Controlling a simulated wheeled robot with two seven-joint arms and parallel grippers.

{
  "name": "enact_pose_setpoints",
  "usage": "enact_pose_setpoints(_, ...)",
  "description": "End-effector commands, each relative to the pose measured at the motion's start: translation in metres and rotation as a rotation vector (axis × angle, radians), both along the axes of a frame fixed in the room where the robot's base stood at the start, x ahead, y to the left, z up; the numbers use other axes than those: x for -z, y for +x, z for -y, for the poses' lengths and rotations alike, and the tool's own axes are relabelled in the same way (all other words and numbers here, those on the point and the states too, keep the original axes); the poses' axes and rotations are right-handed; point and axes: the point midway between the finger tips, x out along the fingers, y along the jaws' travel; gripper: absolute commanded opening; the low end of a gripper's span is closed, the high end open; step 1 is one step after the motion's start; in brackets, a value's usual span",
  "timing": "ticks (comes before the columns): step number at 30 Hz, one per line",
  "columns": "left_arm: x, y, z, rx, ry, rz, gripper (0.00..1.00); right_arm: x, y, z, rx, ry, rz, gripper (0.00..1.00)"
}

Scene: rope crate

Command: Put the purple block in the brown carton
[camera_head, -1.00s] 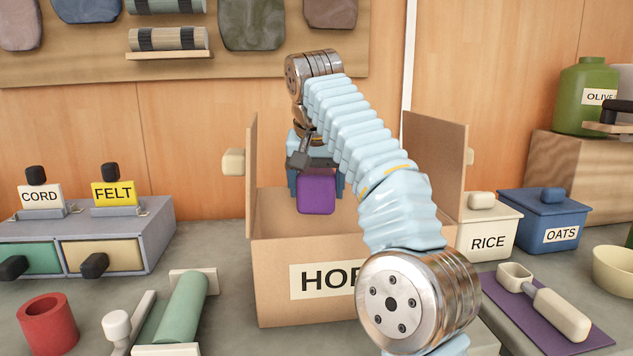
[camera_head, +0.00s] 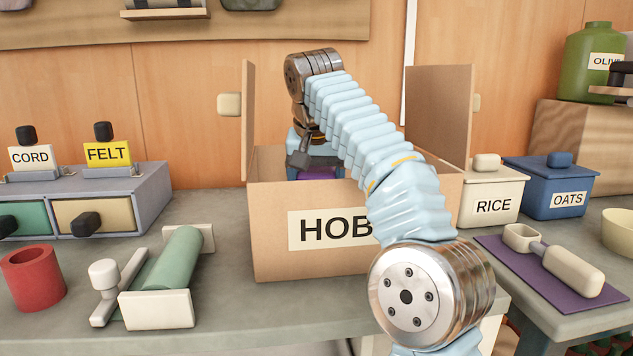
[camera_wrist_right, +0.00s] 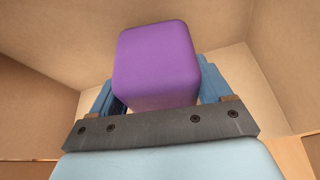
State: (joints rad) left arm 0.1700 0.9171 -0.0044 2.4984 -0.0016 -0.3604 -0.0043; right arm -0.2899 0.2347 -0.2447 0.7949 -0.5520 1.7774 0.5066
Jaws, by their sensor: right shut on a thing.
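The brown carton (camera_head: 270,230) stands open on the counter with its side flaps raised and a label reading "HOB", the rest hidden by my arm. The purple block (camera_head: 320,173) is inside it, mostly hidden behind the front wall. In the right wrist view the purple block (camera_wrist_right: 157,62) sits between the blue fingers of my right gripper (camera_wrist_right: 155,95), with carton walls around it. My right gripper (camera_head: 316,165) also shows in the head view, reaching down into the carton and shut on the block. Whether the block touches the carton floor cannot be seen. My left gripper is not in view.
Left of the carton are a green roller in a cream holder (camera_head: 175,262), a red cup (camera_head: 32,278) and a drawer unit (camera_head: 150,195). To the right are the RICE box (camera_head: 492,195), the OATS box (camera_head: 552,185) and a scoop (camera_head: 565,270) on a purple mat.

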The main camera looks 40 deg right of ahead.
Motion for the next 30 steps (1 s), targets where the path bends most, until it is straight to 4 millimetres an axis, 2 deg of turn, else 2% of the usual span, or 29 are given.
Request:
enact_pose_setpoints(25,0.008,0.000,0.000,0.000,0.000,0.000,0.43,0.010,0.000,0.000,0.000,0.000,0.000,0.36)
enact_pose_setpoints(26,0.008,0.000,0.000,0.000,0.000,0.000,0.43,0.010,0.000,0.000,0.000,0.000,0.000,0.80)
enact_pose_setpoints(30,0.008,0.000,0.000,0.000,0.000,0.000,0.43,0.009,0.000,0.000,0.000,0.000,0.000,1.00)
